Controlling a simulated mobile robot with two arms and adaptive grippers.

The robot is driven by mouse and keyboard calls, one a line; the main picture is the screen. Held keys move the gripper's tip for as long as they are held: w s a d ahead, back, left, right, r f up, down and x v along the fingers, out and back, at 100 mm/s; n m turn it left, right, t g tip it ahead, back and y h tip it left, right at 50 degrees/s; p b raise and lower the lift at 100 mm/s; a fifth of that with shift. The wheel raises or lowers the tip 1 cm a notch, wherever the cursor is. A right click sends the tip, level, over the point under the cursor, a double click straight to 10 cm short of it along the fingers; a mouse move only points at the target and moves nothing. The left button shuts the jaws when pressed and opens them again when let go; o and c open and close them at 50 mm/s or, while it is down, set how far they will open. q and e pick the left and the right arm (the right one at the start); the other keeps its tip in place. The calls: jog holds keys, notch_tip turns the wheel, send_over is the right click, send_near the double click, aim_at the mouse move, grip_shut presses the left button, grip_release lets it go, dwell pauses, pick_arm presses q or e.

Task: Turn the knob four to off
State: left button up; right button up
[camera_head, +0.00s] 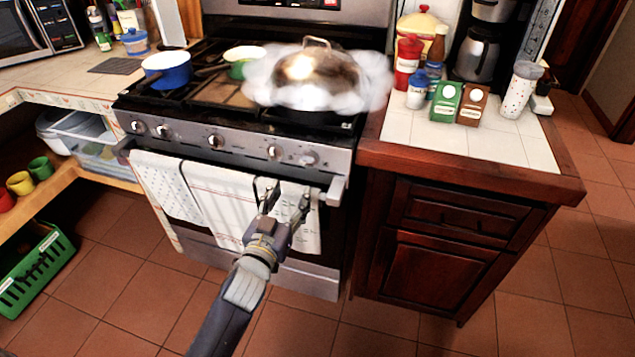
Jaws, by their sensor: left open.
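The stove's front panel (235,150) carries a row of several round knobs. The fourth from the left (274,152) and the rightmost knob (309,158) are on its right part. Their settings are too small to read. My left gripper (284,192) is open and empty, in front of the hanging towels and below these two knobs, apart from them. A lidded pot (316,72) sits on the right burners, wrapped in white steam. My right gripper is out of view.
White towels (215,200) hang on the oven handle. A blue pan (167,70) and a green pan (244,60) stand on the left burners. The right counter (458,135) holds bottles, boxes and a coffee maker (478,52). The tiled floor in front is clear.

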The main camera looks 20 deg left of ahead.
aim_at(306, 163)
pick_arm(q)
jog(key=w, duration=1.1)
jog(key=shift+d, duration=0.1)
jog(key=shift+s, duration=0.1)
jog(key=c, duration=1.1)
